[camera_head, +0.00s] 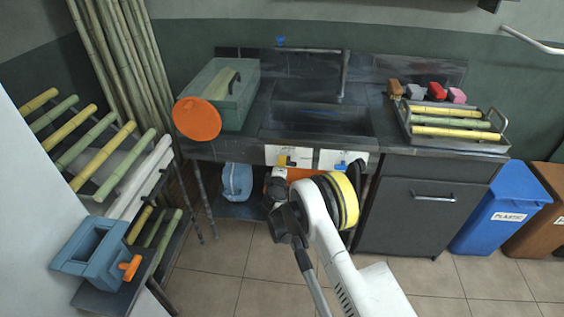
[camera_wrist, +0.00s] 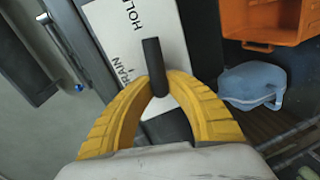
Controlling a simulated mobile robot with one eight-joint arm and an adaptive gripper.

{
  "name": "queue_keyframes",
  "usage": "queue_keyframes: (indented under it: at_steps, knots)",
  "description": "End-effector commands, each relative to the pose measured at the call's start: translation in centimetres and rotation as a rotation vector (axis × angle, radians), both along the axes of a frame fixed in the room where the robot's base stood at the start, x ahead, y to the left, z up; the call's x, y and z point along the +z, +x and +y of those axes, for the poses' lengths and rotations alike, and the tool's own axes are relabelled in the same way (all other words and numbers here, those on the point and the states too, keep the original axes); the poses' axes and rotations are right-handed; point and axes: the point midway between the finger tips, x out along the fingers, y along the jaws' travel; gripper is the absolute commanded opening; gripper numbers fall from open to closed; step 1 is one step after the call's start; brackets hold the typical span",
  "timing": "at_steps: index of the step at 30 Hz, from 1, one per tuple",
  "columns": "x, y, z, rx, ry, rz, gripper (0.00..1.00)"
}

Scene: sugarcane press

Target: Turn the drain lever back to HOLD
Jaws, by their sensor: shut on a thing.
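The drain lever (camera_wrist: 153,58) is a dark bar in front of a white plate (camera_wrist: 120,25) marked HOLD and DRAIN in the wrist view. My gripper (camera_wrist: 160,84) has its yellow fingers shut on the lever's near end. In this view the HOLD word is above the lever and DRAIN is to its left. In the head view my gripper (camera_head: 287,161) is at the left white plate (camera_head: 274,151) on the counter front under the sink. The lever is too small to make out there, and its exact angle is hard to tell.
A second white plate (camera_head: 328,156) with a blue handle sits just right. An orange crate (camera_wrist: 262,22) and a blue jug (camera_wrist: 250,85) are close by under the counter. The sink (camera_head: 318,118) is above. A dark cabinet (camera_head: 415,205) stands to the right.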

Motion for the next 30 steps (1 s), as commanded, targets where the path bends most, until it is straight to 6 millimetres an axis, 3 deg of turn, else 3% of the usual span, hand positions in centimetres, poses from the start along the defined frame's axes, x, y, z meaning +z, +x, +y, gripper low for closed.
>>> queue_keyframes:
  at_steps: [9,26,27,29,30]
  knots:
    - [-0.36,-0.01,-0.01,-0.002,-0.130,0.005,0.00]
    - [-0.43,0.00,-0.04,-0.001,-0.158,0.006,0.00]
    - [-0.43,0.00,-0.04,-0.001,-0.158,0.006,0.21]
    - [-0.43,0.00,-0.03,-0.001,-0.158,0.006,0.40]
    - [-0.42,0.00,-0.03,-0.001,-0.158,0.006,0.40]
